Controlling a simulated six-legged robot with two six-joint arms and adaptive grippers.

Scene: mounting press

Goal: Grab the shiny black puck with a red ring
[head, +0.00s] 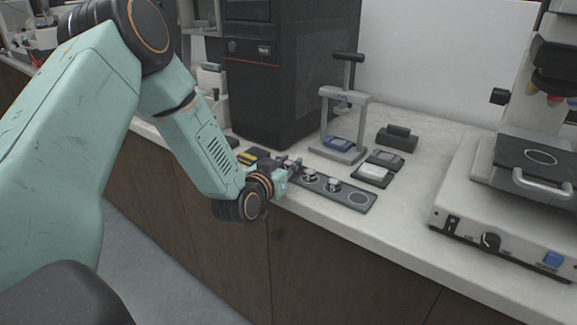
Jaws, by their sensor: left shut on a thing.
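My left arm comes in from the left, and its gripper (287,166) is low over the left end of a dark grey holder strip (346,200) on the white counter. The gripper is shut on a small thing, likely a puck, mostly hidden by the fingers. I cannot make out its black surface or a red ring. Two small metallic-looking pieces stand on the strip to the right of the gripper, one nearer (310,175) and one further right (333,184). A round outlined spot at the strip's right end is bare. My right gripper is not in view.
Behind the strip stand a small hand press (343,110) with a blue piece on its base, and several small blocks (372,174). A tall black machine (285,75) is behind the gripper. A white device (500,215) stands at right; the counter between is clear.

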